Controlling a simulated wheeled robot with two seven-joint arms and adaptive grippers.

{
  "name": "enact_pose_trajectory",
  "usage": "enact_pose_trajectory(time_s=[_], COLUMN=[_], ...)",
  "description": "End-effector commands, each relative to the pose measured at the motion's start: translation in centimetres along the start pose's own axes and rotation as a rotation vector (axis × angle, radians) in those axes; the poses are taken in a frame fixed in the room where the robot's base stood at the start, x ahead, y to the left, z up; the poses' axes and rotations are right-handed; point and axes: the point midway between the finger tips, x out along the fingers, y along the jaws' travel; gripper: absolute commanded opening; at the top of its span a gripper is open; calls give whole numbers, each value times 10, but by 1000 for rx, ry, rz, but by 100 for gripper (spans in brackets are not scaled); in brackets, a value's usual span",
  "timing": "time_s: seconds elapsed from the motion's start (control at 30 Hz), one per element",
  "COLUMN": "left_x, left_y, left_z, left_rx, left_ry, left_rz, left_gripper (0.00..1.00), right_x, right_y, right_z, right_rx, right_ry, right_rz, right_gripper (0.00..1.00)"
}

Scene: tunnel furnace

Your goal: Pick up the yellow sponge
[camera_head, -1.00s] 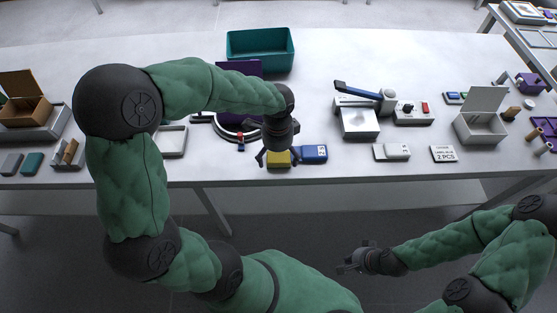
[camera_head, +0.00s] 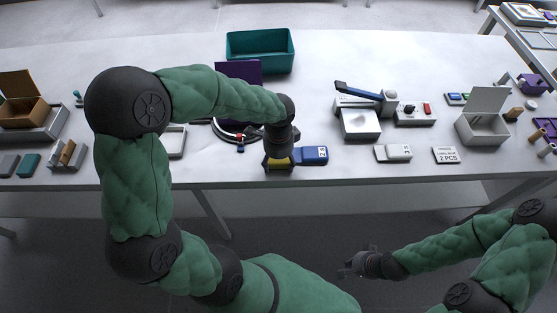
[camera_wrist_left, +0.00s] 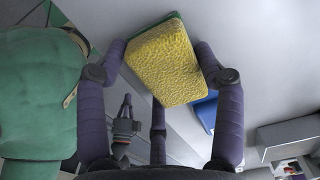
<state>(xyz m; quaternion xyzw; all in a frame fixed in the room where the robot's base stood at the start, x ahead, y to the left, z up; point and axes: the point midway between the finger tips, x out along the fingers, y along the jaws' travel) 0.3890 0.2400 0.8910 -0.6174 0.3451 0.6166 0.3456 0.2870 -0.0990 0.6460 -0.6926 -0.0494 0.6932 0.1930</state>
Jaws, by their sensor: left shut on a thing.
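The yellow sponge (camera_head: 279,163) is at the front edge of the table in the head view, mostly covered by my left gripper (camera_head: 279,158). In the left wrist view the sponge (camera_wrist_left: 166,62) shows its rough yellow face and a green edge, with the fingers of my left gripper (camera_wrist_left: 163,70) on both sides of it. The left gripper is shut on the sponge. Whether the sponge touches the table, I cannot tell. My right gripper (camera_head: 357,265) is low in front of the table, apart from everything; its fingers look spread and empty.
A purple panel with a round base (camera_head: 238,72) stands behind. A teal bin (camera_head: 260,50) is at the back, and a blue-handled press (camera_head: 360,122) is to the right.

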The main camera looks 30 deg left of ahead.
Motion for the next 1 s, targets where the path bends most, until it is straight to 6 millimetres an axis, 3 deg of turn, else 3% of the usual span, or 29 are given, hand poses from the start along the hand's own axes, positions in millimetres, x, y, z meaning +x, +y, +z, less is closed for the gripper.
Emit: enact_pose_trajectory(time_s=[0.17, 0.43, 0.73, 1.0], left_x=[-4, -36, -94, -118], left_y=[0, 1, 22, 48], left_z=[0, -1, -46, -98], left_rx=[1, 1, 8, 6], left_ry=[-1, 0, 2, -1], left_rz=[1, 0, -2, 1], left_gripper=[51, 51, 51, 51], right_x=[-2, -13, -36, -50], right_y=[-1, -5, -13, -18], right_z=[0, 0, 1, 2], right_rx=[0, 0, 0, 0], right_ry=[0, 0, 0, 0], right_rz=[0, 0, 0, 0], right_gripper=[0, 0, 0, 0])
